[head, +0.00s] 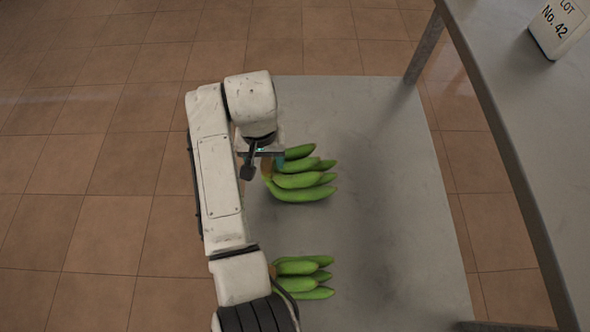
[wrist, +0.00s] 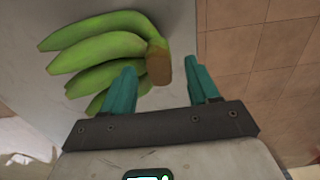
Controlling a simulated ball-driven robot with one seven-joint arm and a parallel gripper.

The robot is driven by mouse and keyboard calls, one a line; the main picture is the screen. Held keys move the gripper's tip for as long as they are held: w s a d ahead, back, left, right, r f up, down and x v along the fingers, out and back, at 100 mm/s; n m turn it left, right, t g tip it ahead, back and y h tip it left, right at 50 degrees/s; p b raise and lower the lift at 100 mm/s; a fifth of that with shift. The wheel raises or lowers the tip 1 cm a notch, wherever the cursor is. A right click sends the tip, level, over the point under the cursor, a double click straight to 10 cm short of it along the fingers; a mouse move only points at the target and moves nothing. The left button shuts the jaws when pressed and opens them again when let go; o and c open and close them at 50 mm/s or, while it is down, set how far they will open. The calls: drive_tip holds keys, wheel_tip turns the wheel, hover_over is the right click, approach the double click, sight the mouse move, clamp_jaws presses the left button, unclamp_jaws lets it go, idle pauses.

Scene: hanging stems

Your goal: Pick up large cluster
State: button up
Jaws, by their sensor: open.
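The large cluster of green bananas (head: 304,182) lies on the grey table in the head view, just right of my gripper (head: 264,163). It has several fingers pointing right and a brown cut stem end at its left. In the wrist view the cluster (wrist: 97,48) fills the upper left, with its brown stem end (wrist: 158,68) between the lines of the teal fingers. My gripper (wrist: 163,88) is open. The left finger overlaps the lower bananas in the picture; I cannot tell whether it touches them. The right finger is over the table's edge.
A smaller banana cluster (head: 303,278) lies nearer on the same table (head: 360,130), partly hidden by my arm. Table space right of the clusters is clear.

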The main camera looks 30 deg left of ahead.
clamp_jaws()
drive_tip(key=shift+r, duration=0.1)
idle(0.5)
